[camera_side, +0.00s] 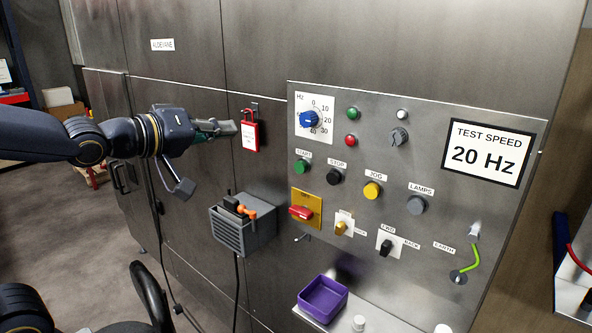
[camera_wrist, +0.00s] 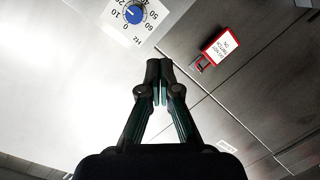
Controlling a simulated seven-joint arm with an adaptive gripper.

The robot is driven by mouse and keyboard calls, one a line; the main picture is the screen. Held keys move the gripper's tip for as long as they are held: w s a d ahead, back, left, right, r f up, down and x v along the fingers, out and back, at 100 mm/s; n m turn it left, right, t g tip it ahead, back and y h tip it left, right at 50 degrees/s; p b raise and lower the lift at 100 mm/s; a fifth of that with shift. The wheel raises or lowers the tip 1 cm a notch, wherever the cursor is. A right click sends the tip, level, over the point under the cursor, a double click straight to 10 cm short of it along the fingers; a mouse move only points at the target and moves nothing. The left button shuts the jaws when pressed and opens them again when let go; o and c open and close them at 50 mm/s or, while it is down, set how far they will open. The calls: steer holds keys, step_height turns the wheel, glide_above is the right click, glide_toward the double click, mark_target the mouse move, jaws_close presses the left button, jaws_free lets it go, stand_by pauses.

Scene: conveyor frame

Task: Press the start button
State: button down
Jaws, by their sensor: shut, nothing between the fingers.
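The green start button (camera_side: 302,167) is on the left of the panel, under a label that reads START. The black stop button (camera_side: 333,177) is to its right. My gripper (camera_side: 234,128) is shut and empty, left of the panel in the side view, by the red padlock tag. In the wrist view my gripper's (camera_wrist: 160,82) fingertips are together, pointing toward the cabinet face. The start button does not show in the wrist view.
The blue dial (camera_side: 310,119) is above the start button; the red tag (camera_side: 250,136) hangs left of the panel. A grey box with an orange handle (camera_side: 243,224), a red switch on a yellow plate (camera_side: 302,212) and a purple tray (camera_side: 323,299) are lower down.

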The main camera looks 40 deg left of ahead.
steer(key=w+d+n+t+h, duration=0.2)
steer(key=w+h, duration=0.1)
steer(key=w, duration=0.1)
steer(key=n+h, duration=0.2)
steer(key=n, duration=0.2)
glide_toward(299, 168)
steer(key=shift+g, duration=0.4)
steer(key=shift+r+x, duration=0.15)
steer(key=shift+x, duration=1.5)
steer(key=shift+r+x, duration=0.2)
steer(key=shift+x, duration=1.45)
steer(key=shift+w, duration=0.15)
